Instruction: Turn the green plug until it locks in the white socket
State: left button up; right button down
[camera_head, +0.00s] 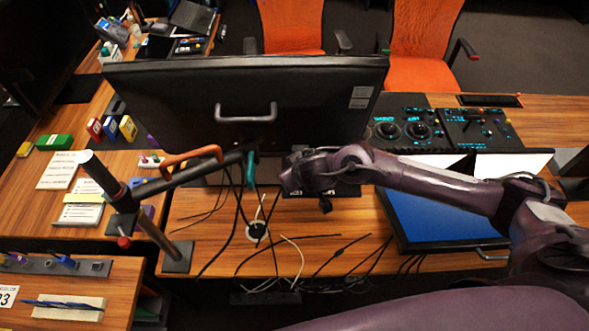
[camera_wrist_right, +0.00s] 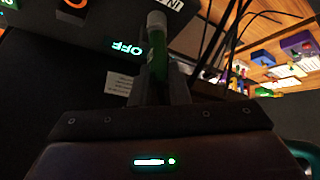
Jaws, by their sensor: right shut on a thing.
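My right gripper (camera_head: 288,180) reaches in from the right, low in front of the back of the large monitor. In the right wrist view, the gripper (camera_wrist_right: 160,76) is shut on the green plug (camera_wrist_right: 157,50), which stands out lengthwise between the fingers. A pale whitish piece (camera_wrist_right: 156,20) meets the plug's far end. It may be the white socket, but I cannot tell how deep the plug sits or whether it is locked. In the head view the plug and socket are hidden by my gripper. My left gripper is not in view.
A dark panel (camera_wrist_right: 75,80) with a glowing OFF label lies beside the plug. Loose black cables hang below. A blue screen (camera_head: 435,215) lies under my right arm.

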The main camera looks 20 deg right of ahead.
jog(key=shift+f, duration=0.1)
jog(key=c, duration=1.3)
grip_release()
